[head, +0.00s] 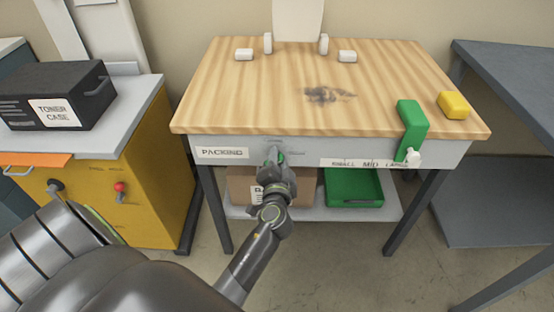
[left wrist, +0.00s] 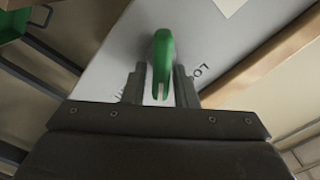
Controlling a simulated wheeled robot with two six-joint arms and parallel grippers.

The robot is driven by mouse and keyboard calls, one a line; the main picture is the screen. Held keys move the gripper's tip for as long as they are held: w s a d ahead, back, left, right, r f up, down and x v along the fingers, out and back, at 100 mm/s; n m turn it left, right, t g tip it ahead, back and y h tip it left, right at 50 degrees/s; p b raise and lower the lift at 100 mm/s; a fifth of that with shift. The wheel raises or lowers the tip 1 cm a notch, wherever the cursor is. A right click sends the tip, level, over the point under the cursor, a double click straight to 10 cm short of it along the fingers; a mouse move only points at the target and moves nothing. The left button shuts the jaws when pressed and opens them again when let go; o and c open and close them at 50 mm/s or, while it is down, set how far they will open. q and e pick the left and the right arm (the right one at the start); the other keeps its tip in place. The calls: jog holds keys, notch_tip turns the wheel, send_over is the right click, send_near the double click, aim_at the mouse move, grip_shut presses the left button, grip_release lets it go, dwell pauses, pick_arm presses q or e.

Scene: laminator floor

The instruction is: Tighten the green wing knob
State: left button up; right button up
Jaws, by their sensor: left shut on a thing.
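The green wing knob (left wrist: 163,58) is on the grey front panel of the wooden-topped packing table. In the left wrist view it stands between the two fingers of my left gripper (left wrist: 160,88), which is shut on it. Some lettering on the panel beside the knob is partly covered by the fingers. My right gripper is not in view.
The wooden table top (head: 230,90) holds a green bracket (head: 412,125) at its right front edge and a yellow block (head: 454,105). A green tray (head: 352,200) and a cardboard box (head: 240,185) sit on the shelf below. A yellow cabinet (head: 150,190) with a black toner case (head: 50,85) stands left.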

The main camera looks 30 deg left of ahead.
pick_arm(q)
jog(key=m, duration=0.5)
jog(key=shift+w+d+f, duration=0.1)
jog(key=shift+f, duration=0.25)
jog(key=shift+f+m, duration=0.1)
jog(key=shift+m, duration=1.2)
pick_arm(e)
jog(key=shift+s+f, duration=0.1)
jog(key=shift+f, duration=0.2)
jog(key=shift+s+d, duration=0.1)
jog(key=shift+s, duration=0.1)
pick_arm(q)
jog(key=o, duration=0.7)
jog(key=shift+o, duration=0.2)
jog(key=shift+f, duration=0.1)
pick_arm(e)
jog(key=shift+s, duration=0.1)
